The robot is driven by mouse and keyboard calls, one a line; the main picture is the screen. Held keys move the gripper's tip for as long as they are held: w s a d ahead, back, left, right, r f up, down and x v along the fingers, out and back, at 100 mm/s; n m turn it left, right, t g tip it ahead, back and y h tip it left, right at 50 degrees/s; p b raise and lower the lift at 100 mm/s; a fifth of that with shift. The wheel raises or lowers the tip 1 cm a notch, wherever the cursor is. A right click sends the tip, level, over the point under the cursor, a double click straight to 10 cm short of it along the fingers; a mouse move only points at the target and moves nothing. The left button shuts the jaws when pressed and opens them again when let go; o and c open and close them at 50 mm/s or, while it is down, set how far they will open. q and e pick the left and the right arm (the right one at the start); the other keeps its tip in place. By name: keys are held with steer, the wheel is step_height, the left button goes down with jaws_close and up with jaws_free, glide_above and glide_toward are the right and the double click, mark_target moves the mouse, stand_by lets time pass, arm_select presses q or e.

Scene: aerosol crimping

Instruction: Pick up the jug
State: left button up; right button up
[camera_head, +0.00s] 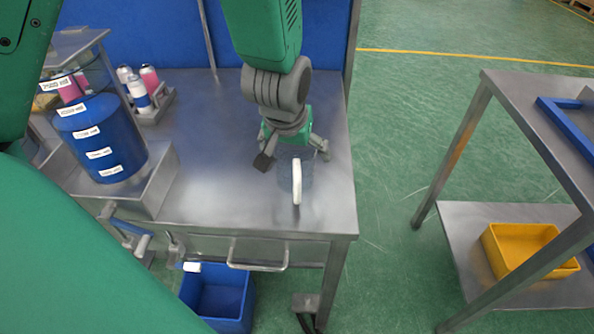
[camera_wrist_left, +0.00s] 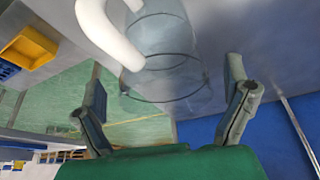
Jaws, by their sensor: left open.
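The jug (camera_head: 285,178) is clear, with a thick white handle, and stands on the metal table near its right side. Its handle faces the front of the table in the head view. My left gripper (camera_head: 292,153) is just behind and above the jug, with its fingers spread. In the left wrist view, the jug (camera_wrist_left: 178,45) lies ahead of the open gripper (camera_wrist_left: 165,75), with its round rim toward the gap between the fingers. The fingers seem apart from the jug. The white handle (camera_wrist_left: 112,35) is at the upper left there. My right gripper is not in view.
The metal table (camera_head: 225,150) is clear around the jug. A blue drum (camera_head: 100,140) and several small bottles (camera_head: 140,90) stand at the left. A blue bin (camera_head: 218,300) is below. A shelf with a yellow tray (camera_head: 525,250) is at the right.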

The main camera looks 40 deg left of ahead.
arm_select(q)
steer(key=shift+x, duration=0.85)
steer(key=shift+w+a+f, duration=0.15)
steer(key=shift+w+f, duration=0.1)
steer(key=shift+f, duration=0.2)
steer(key=shift+a, duration=0.15)
steer(key=shift+s, duration=0.1)
steer(key=c, duration=1.1)
steer(key=shift+c, duration=0.3)
steer(key=shift+d, duration=0.2)
